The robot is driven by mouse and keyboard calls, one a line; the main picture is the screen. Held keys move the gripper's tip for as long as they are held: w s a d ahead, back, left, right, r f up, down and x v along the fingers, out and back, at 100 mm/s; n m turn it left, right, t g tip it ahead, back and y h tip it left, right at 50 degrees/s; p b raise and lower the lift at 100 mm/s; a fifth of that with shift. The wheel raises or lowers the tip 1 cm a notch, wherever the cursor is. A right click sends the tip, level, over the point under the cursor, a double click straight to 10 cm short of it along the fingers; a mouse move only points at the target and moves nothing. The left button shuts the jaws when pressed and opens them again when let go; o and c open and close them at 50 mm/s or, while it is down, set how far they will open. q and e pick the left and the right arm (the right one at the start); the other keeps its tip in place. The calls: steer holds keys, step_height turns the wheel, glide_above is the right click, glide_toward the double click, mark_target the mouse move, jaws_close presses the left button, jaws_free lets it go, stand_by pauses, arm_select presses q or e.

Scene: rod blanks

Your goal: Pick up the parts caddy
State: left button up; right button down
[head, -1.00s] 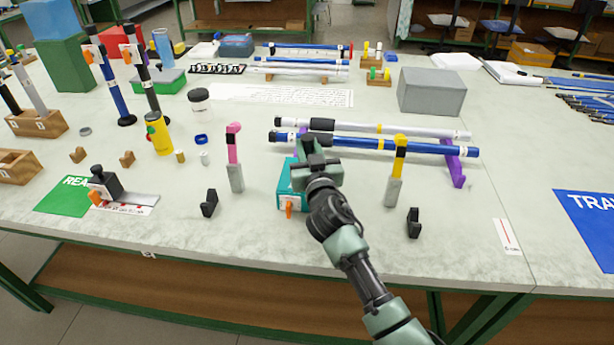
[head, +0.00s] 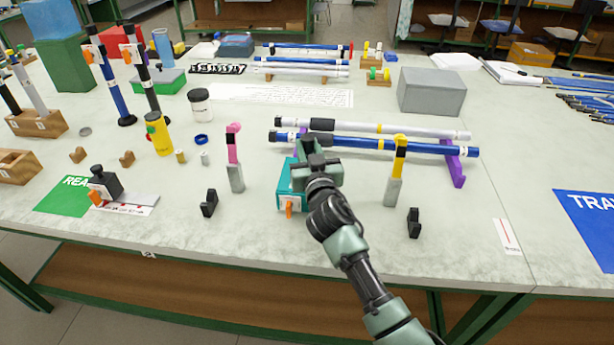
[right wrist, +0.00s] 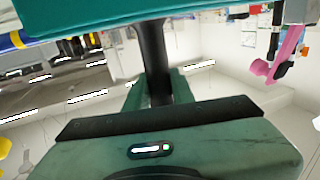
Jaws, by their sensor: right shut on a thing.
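The parts caddy is the teal box (head: 285,182) with an orange clip on its front, near the middle of the table in the head view. My right gripper (head: 312,158) is over its right side and hides part of it. In the right wrist view, a teal wall of the caddy (right wrist: 110,14) fills the top edge, and a dark bar (right wrist: 153,60) runs down between the fingers. The right gripper is shut on the caddy, apparently by this dark bar. The caddy looks upright; whether it touches the table is hard to tell. My left gripper is not in view.
A blue rod (head: 400,146) and a white rod (head: 385,129) lie on purple stands (head: 454,165) just behind the caddy. A pink-topped post (head: 235,172) stands left, a yellow-topped post (head: 395,178) right. Small black holders (head: 209,203) stand near the front. A grey box (head: 432,92) is farther back.

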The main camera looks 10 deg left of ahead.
steer(key=shift+r, duration=0.15)
stand_by(0.3)
steer(key=shift+r, duration=0.2)
step_height(320, 180, up, 20)
steer(key=p, duration=0.1)
steer(key=shift+f+p, duration=0.25)
steer(key=shift+p, duration=0.05)
